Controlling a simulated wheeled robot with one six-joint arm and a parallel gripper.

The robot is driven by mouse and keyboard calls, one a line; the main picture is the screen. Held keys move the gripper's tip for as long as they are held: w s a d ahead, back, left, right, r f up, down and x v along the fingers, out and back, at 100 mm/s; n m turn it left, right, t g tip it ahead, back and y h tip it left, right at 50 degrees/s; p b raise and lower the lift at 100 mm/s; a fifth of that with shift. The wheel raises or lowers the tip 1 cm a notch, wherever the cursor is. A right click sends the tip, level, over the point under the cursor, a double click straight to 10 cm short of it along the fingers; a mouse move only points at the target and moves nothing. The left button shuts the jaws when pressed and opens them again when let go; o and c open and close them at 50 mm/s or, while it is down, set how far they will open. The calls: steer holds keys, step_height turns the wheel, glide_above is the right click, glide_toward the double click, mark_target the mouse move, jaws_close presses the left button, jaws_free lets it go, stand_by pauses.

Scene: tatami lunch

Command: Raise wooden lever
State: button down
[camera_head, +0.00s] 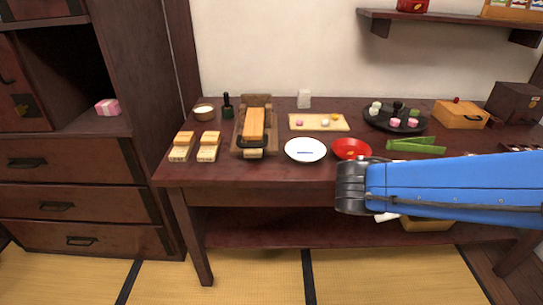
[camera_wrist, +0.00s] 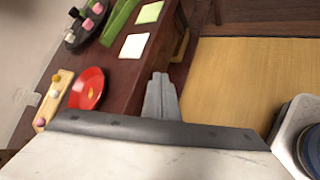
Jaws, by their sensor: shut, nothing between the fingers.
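The wooden lever (camera_head: 253,125) is a light orange-brown bar with a black handle at its near end. It lies low, lengthwise over a dark wooden press (camera_head: 240,131), on the left part of the table in the head view. The wrist view does not show it. My gripper (camera_wrist: 160,80) is shut and empty in the wrist view, its grey fingers pointing past the table's edge. It is well to the right of the lever and apart from it. In the head view my blue arm covers the table's front right, and the gripper is mostly hidden.
The dark table (camera_head: 285,178) holds a white plate (camera_head: 305,150) and a red dish (camera_head: 351,149) right of the press. A cabinet (camera_head: 80,150) stands left. Tatami floor in front is clear.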

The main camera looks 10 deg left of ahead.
steer(key=w+a+n+t+y, duration=0.15)
steer(key=a+n, duration=0.25)
steer(key=a, duration=0.4)
steer(key=n+t+y, duration=0.5)
steer(key=n+y, duration=0.4)
steer(key=n, duration=0.5)
glide_toward(252, 172)
step_height(252, 172, up, 2)
steer(key=shift+a+r+h, duration=0.15)
steer(key=shift+a+h, duration=0.1)
steer(key=shift+a, duration=0.05)
steer(key=x, duration=1)
steer(key=shift+d, duration=0.15)
step_height(252, 172, up, 2)
steer(key=shift+s, duration=0.15)
steer(key=shift+s+r, duration=0.2)
steer(key=shift+r, duration=0.8)
